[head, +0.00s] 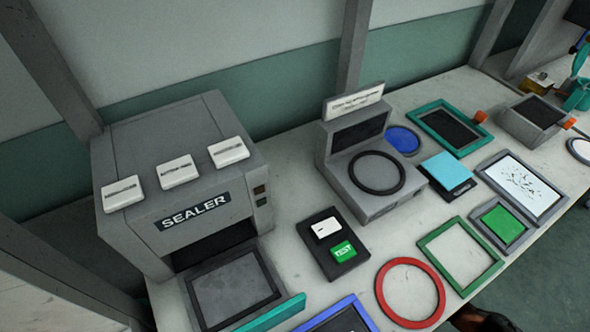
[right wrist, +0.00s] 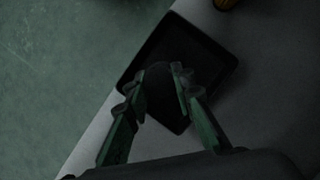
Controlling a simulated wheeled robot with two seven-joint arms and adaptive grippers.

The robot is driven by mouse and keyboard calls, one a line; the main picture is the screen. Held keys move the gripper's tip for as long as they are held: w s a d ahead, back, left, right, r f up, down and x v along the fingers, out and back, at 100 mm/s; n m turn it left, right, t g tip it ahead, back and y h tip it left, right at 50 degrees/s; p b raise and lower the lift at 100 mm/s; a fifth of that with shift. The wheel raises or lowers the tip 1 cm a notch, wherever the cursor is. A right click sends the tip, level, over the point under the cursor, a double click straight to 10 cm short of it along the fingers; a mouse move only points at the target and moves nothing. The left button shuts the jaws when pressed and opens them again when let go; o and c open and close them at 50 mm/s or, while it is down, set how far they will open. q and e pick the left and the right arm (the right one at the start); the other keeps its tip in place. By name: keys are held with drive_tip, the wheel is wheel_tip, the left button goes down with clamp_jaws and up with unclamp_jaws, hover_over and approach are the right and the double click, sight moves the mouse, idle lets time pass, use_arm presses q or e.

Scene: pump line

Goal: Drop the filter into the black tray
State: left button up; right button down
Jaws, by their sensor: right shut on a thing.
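In the right wrist view my right gripper (right wrist: 162,82) is shut on a dark, rounded thing, which I take to be the filter (right wrist: 160,98). The picture is dim and the filter's outline blends into what lies behind it. The black tray (right wrist: 213,62) lies behind and below the fingertips, on a pale surface near its edge. The filter appears in front of the tray's near-left part; I cannot tell how high above it. My left gripper is in neither view. I cannot pick out the filter or the right gripper in the head view.
The head view shows a bench with a grey sealer (head: 185,190), a grey station (head: 360,165), a test button box (head: 333,240), a red ring (head: 382,290) and a green frame (head: 425,245). Floor (right wrist: 70,50) lies left of the edge.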

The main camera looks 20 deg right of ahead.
drive_tip(key=c, duration=1.6)
unclamp_jaws()
drive_tip(key=shift+r, duration=0.1)
drive_tip(key=v, duration=1.2)
drive_tip(key=shift+s, duration=0.1)
